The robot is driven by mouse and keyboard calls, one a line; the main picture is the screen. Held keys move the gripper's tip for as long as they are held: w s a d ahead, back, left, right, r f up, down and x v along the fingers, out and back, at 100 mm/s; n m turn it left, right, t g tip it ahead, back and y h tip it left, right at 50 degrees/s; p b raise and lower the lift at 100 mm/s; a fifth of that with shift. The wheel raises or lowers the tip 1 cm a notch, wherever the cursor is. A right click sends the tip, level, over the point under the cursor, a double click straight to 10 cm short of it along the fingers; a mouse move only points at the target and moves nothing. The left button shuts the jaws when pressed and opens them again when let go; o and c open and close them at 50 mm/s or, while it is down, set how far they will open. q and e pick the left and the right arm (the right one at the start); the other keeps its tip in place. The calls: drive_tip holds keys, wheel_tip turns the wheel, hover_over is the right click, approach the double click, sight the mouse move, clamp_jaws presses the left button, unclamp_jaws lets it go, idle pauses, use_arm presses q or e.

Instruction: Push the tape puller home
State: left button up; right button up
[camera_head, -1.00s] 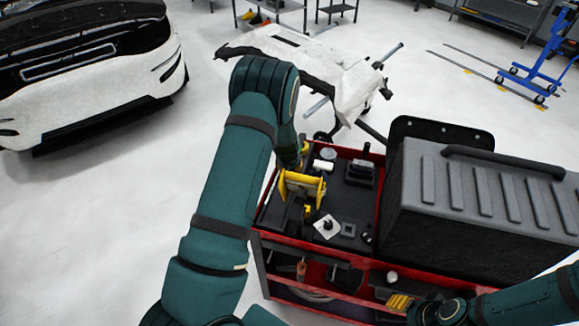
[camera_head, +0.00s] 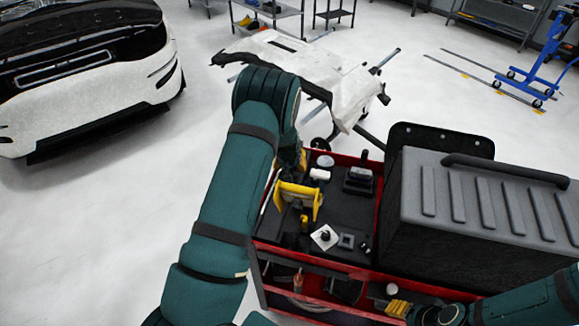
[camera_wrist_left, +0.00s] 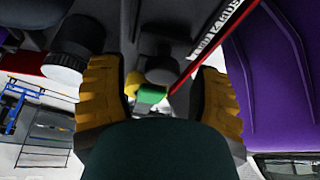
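I cannot firmly tell which thing is the tape puller. In the left wrist view, the ridged yellow fingers of my left gripper (camera_wrist_left: 160,100) stand wide apart. A small green and yellow piece (camera_wrist_left: 150,95) shows in the gap, touching neither finger visibly. In the head view my left arm hides much of its hand. My right gripper (camera_head: 398,308) shows as a small yellow part at the cart's lower front; its opening is unclear.
The red cart (camera_head: 377,225) carries a white cylinder (camera_head: 320,174), a black device (camera_head: 358,180) and a white square with a black knob (camera_head: 324,237). A large grey case (camera_head: 480,215) fills its right side. A white car panel (camera_head: 320,75) stands behind. Open floor lies left.

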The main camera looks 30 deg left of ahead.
use_arm(q)
drive_tip(key=shift+s+r, duration=0.1)
drive_tip(key=v, duration=1.1)
drive_tip(key=shift+r, duration=0.4)
drive_tip(key=shift+s, duration=0.2)
